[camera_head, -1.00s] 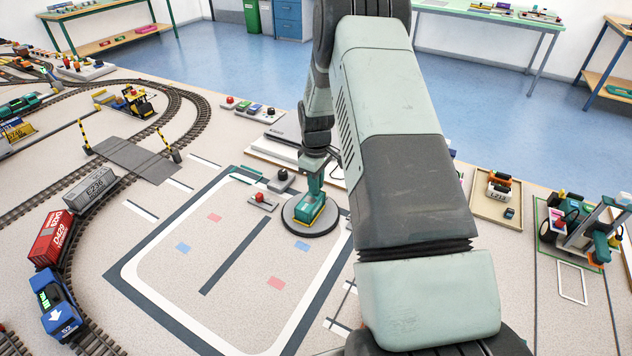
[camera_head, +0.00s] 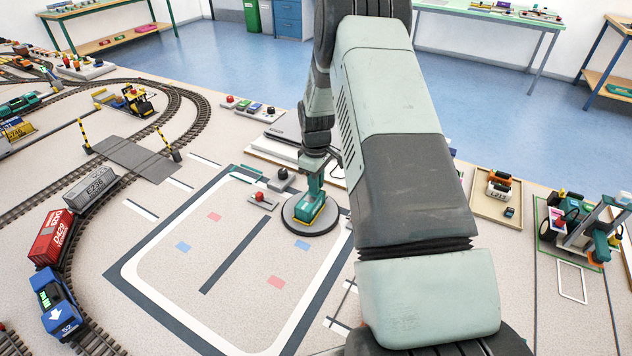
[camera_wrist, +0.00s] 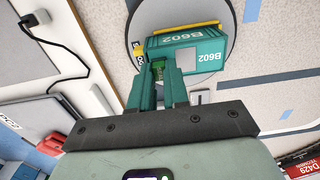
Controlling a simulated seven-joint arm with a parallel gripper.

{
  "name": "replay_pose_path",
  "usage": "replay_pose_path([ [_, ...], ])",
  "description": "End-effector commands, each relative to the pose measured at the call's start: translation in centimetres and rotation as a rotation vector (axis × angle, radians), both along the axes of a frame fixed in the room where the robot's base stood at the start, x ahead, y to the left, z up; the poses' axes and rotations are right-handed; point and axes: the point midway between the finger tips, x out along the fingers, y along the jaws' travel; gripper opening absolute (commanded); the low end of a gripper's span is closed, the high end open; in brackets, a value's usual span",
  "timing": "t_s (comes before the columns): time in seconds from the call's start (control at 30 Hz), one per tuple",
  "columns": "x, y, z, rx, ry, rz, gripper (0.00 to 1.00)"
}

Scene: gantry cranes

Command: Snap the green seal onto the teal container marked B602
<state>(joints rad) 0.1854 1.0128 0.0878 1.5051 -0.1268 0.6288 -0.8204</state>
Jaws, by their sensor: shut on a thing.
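The teal container (camera_wrist: 202,60) marked B602 stands on a round grey turntable (camera_wrist: 236,18) in the wrist view. Its B602 labels show on the top and side, and it has a yellow edge. My gripper (camera_wrist: 159,68) is shut on a small green piece, the green seal (camera_wrist: 158,74), at the container's near end. The seal is mostly hidden between the fingers. I cannot tell whether it touches the container. In the head view my gripper (camera_head: 315,186) points down at the teal container (camera_head: 308,212), and the seal cannot be made out.
A red-button box (camera_head: 262,199) stands left of the turntable (camera_head: 303,229). A blue locomotive (camera_head: 58,305), a red wagon (camera_head: 50,239) and a grey wagon (camera_head: 95,187) stand on the left track. A tray (camera_head: 484,207) lies at right. The marked floor at front is clear.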

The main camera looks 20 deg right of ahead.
Motion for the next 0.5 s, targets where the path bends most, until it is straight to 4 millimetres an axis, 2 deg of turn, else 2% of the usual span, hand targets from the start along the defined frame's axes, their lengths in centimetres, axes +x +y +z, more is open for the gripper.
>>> replay_pose_path([
  [0.5, 0.0, 0.0, -0.32, 0.0, 0.0, 0.0, 0.0],
])
